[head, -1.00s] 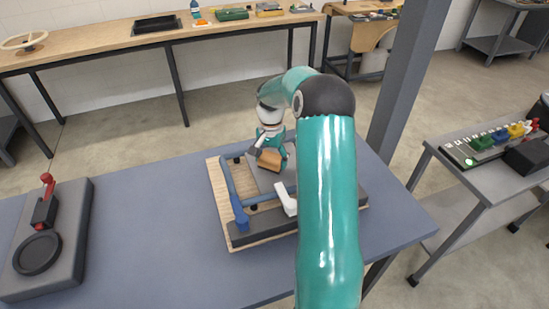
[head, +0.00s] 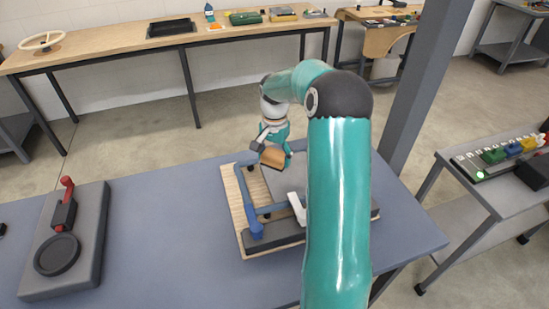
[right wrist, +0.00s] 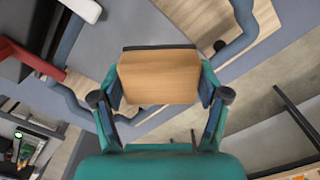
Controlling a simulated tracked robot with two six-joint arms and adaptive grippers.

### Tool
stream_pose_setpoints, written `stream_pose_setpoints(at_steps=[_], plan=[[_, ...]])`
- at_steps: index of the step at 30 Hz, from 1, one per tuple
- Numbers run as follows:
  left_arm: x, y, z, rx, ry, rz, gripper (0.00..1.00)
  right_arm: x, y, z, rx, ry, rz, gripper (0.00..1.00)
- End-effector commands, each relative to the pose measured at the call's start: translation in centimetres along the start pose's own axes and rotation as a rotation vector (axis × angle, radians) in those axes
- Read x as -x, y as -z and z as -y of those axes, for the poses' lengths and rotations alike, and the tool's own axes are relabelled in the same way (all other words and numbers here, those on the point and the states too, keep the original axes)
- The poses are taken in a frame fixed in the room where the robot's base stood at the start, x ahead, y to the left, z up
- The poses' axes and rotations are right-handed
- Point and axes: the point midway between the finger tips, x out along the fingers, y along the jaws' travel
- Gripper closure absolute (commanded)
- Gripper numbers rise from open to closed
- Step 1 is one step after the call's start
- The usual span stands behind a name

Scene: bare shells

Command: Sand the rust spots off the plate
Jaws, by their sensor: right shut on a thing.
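The grey plate (head: 286,183) lies on a light wooden board on the blue table, partly hidden behind my right arm. It also shows in the right wrist view (right wrist: 140,25). I can make out no rust spots on the parts that show. My right gripper (head: 264,150) is shut on a tan sanding block (head: 273,157) with a dark underside, near the plate's far left part. In the right wrist view the block (right wrist: 160,76) sits between both fingers. I cannot tell whether it touches the plate. My left gripper is out of view.
A blue bar frame (head: 240,195), a white lever (head: 297,208) and a dark bar (head: 280,233) border the plate. A grey base with a red handle (head: 67,188) stands at left on the table (head: 165,225). A post (head: 420,90) rises behind at right.

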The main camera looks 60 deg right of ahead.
Motion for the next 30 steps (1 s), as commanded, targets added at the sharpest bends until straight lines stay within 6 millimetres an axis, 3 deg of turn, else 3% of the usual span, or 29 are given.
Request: stream_pose_setpoints(at_steps=[6,30], plan=[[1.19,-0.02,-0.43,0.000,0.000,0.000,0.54,1.74,-0.03,0.07,0.001,0.001,0.000,0.58],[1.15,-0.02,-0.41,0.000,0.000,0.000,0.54,1.72,-0.15,0.27,0.003,0.000,0.000,0.58]])
